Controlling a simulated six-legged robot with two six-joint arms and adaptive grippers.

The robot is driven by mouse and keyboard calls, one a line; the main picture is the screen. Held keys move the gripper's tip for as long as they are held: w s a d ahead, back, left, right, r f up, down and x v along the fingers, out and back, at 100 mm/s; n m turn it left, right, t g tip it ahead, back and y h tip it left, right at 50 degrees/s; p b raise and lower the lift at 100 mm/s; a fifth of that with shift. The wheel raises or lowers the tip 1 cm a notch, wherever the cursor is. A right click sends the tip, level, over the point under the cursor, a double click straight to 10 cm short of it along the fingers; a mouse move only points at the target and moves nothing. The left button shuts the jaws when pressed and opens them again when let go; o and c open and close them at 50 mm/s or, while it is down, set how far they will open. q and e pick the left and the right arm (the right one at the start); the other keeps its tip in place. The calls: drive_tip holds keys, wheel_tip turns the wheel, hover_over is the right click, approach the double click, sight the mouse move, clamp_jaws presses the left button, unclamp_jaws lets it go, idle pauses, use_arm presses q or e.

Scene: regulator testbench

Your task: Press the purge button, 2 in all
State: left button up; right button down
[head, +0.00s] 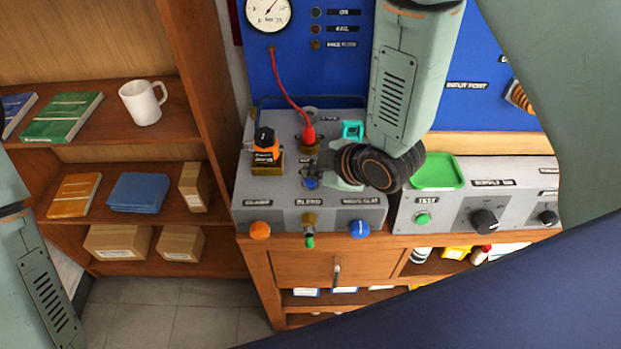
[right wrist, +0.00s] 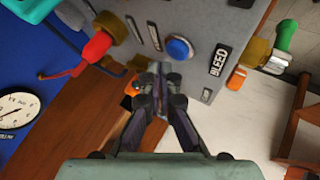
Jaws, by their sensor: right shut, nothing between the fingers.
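A round blue button (head: 310,183) sits on the top of the grey testbench box (head: 255,212), behind the BLEED label. It also shows in the right wrist view (right wrist: 179,49), unpressed as far as I can tell. No purge label is readable. My right gripper (head: 316,171) is shut and empty, with its tips close to the blue button. In the right wrist view the fingertips (right wrist: 158,72) appear just beside the button, with a small gap in the picture. My left arm shows at the lower left, but its gripper is out of view.
A black-and-orange knob (head: 265,143) and a red hose fitting (head: 308,135) stand left of and behind the gripper. A teal fitting (head: 352,130) is behind it. Orange (head: 260,230), green (head: 309,240) and blue (head: 359,229) controls line the front. A green tray (head: 437,171) is right.

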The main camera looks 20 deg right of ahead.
sight(313, 183)
drive_tip(key=shift+f, duration=0.15)
idle(0.3)
drive_tip(key=shift+f+b, duration=0.3)
drive_tip(key=shift+f+b, duration=0.4)
drive_tip(key=shift+f, duration=0.1)
idle(0.6)
drive_tip(key=shift+r, duration=0.2)
drive_tip(key=shift+r+p, duration=0.75)
drive_tip(key=shift+p, duration=0.05)
drive_tip(key=shift+r+p, duration=0.85)
drive_tip(key=shift+r, duration=0.1)
wheel_tip(313, 183, up, 3)
drive_tip(key=p, duration=0.2)
drive_tip(key=shift+r+p, duration=0.15)
drive_tip(key=shift+p, duration=0.25)
